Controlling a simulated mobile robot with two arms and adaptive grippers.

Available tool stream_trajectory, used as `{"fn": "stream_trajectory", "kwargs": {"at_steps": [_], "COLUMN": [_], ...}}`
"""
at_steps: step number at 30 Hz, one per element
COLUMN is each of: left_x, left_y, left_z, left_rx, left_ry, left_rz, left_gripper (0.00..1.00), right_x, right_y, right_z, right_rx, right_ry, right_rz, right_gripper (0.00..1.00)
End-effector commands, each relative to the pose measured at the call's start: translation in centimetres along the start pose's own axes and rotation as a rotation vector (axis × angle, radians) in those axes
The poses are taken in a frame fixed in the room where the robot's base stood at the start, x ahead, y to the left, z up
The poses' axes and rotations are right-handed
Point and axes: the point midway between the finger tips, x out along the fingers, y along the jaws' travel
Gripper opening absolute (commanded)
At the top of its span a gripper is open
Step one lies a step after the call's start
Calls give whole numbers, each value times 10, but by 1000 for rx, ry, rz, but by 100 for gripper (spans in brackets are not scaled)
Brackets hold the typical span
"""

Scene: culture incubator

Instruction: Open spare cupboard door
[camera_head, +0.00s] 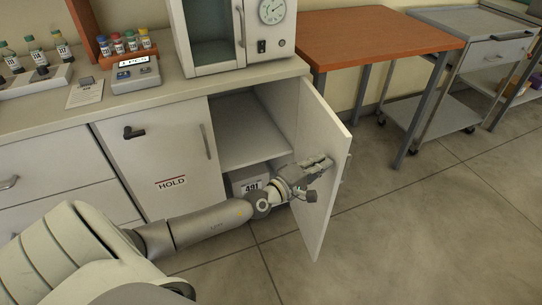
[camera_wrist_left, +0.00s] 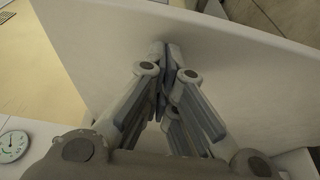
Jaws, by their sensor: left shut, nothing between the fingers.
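The cupboard door (camera_head: 318,190) stands swung wide open on its right-hand hinge side, showing a shelf (camera_head: 245,142) inside. My left gripper (camera_head: 326,163) is at the inner face of this door, shut with nothing between its fingers. In the left wrist view my left gripper (camera_wrist_left: 166,50) has its fingertips together at the pale door panel (camera_wrist_left: 100,50); I cannot tell whether they touch it. A box marked with digits (camera_head: 250,182) sits low in the cupboard, partly hidden by my arm. My right gripper is not in view.
A shut door with a HOLD label (camera_head: 165,165) is left of the opening. The incubator with a dial (camera_head: 235,35) stands on the counter above. An orange-topped table (camera_head: 375,35) and a grey trolley (camera_head: 470,65) stand to the right. The floor (camera_head: 430,220) before them is clear.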

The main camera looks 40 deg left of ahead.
Motion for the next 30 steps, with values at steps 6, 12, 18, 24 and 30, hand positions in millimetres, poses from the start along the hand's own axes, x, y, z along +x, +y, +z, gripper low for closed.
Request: {"fn": "stream_trajectory", "kwargs": {"at_steps": [6, 12, 18, 24, 30], "left_x": [0, -1, -18, -53, -87], "left_y": [0, 0, -2, -2, -2], "left_z": [0, 0, 0, 0, 0], "left_rx": [0, 0, 0, 0, 1], "left_ry": [0, 0, -1, -1, -1], "left_rz": [0, -1, -4, -5, -5], "left_gripper": [0, 0, 0, 0, 0], "right_x": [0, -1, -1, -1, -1], "right_y": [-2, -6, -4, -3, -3], "right_z": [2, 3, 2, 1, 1], "right_rx": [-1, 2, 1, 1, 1], "right_ry": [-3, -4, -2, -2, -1], "right_rz": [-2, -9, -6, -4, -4], "right_gripper": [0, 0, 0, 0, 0]}}
